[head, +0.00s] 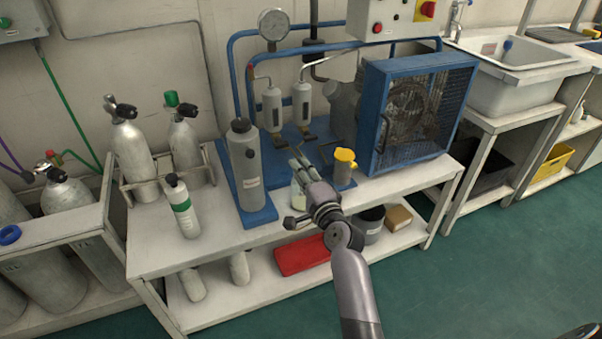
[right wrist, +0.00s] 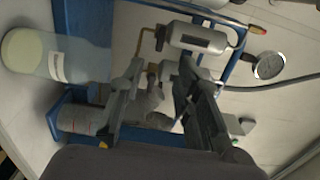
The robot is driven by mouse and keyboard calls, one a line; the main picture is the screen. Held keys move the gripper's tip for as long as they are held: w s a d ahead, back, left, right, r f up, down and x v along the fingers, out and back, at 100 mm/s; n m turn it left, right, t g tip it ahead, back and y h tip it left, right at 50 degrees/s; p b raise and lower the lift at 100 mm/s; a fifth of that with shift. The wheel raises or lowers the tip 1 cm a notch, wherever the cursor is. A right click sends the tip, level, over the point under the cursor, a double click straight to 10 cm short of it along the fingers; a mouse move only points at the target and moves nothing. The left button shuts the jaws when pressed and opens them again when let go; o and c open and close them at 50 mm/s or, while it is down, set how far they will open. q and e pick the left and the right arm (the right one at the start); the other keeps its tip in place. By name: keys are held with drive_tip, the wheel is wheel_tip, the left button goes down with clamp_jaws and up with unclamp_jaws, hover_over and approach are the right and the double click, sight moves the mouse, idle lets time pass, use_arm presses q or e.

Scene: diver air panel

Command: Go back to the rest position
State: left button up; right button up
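My right gripper (head: 297,155) is over the front of the workbench (head: 290,228), before the blue-framed compressor panel. In the right wrist view its two fingers (right wrist: 160,75) stand apart with nothing held between them; panel parts show behind the gap. My left gripper is not in view.
A grey canister (head: 245,165) stands left of the gripper, a yellow-capped cylinder (head: 344,168) right of it. A caged blue compressor (head: 415,110) is behind right. A green-banded cylinder (head: 182,207) stands on the bench's left. Green floor (head: 480,280) is clear at front right.

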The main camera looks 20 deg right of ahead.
drive_tip(key=s+a+f+n+g+y, duration=0.1)
drive_tip(key=s+a+f+n+g, duration=0.25)
drive_tip(key=s+f+n, duration=0.4)
drive_tip(key=s+a+f+n+g+y, duration=0.15)
drive_tip(key=s+f+n+g, duration=0.3)
drive_tip(key=s+f, duration=0.6)
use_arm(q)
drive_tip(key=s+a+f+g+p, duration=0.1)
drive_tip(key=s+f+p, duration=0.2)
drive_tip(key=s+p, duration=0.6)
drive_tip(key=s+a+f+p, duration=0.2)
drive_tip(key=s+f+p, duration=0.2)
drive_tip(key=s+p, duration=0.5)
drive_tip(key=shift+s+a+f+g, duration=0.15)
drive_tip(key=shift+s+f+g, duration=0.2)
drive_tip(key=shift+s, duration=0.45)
use_arm(e)
drive_tip(key=s+d+f+n+g+h, duration=0.1)
drive_tip(key=s+f+n+g, duration=0.1)
drive_tip(key=s+f, duration=0.5)
drive_tip(key=s+d+f+n+g+h, duration=0.1)
drive_tip(key=s+f, duration=0.6)
drive_tip(key=s, duration=1.2)
drive_tip(key=s+d+f+n+g+h, duration=0.1)
drive_tip(key=s+d+f+n+g, duration=0.2)
drive_tip(key=s, duration=1)
wheel_tip(320, 180, down, 4)
drive_tip(key=n+g, duration=0.2)
drive_tip(key=g, duration=0.1)
drive_tip(key=shift+f, duration=0.25)
